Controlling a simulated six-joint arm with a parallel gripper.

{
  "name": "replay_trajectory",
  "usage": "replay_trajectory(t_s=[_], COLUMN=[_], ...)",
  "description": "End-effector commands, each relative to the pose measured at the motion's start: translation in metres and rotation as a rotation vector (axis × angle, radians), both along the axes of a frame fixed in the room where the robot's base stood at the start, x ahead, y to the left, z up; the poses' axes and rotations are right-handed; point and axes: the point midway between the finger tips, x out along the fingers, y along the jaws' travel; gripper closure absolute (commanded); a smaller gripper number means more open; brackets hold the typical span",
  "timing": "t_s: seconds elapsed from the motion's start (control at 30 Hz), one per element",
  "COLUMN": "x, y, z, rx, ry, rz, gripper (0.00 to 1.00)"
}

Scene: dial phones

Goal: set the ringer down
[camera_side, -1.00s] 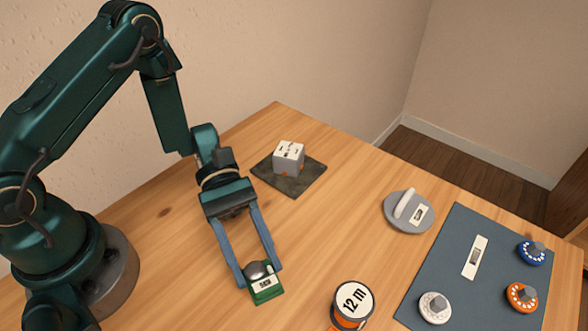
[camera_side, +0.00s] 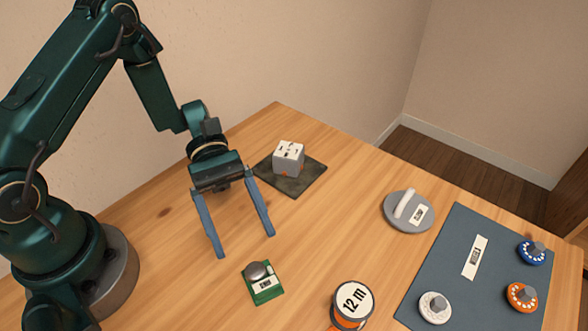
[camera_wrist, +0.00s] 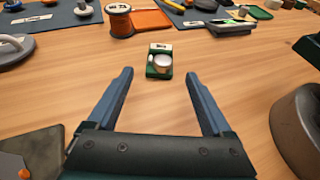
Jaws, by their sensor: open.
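The ringer looks to be the small green block with a silver dome and a white label (camera_side: 263,283). It rests on the bare wooden table. It also shows in the wrist view (camera_wrist: 160,62), ahead of the fingers and centred between them. My gripper (camera_side: 246,246) is open and empty, raised behind the ringer in the side view. Its blue fingertips are clear of the ringer. The wrist view shows both fingers spread wide (camera_wrist: 160,76) with only table between them.
A grey-white cube (camera_side: 289,157) stands on a dark slab (camera_side: 312,176). A spool marked 12 m (camera_side: 353,300) stands near the ringer. A blue-grey mat (camera_side: 450,262) bears white, orange and blue dials.

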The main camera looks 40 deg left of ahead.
Motion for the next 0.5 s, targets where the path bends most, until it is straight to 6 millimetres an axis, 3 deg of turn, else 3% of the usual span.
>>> replay_trajectory(t_s=[0.27,0.5], x=[0.008,-0.001], y=[0.022,0.029], z=[0.012,0.041], rx=[0.013,0.154], ry=[-0.021,-0.244], rz=[-0.015,-0.183], gripper=[0.16,0.16])
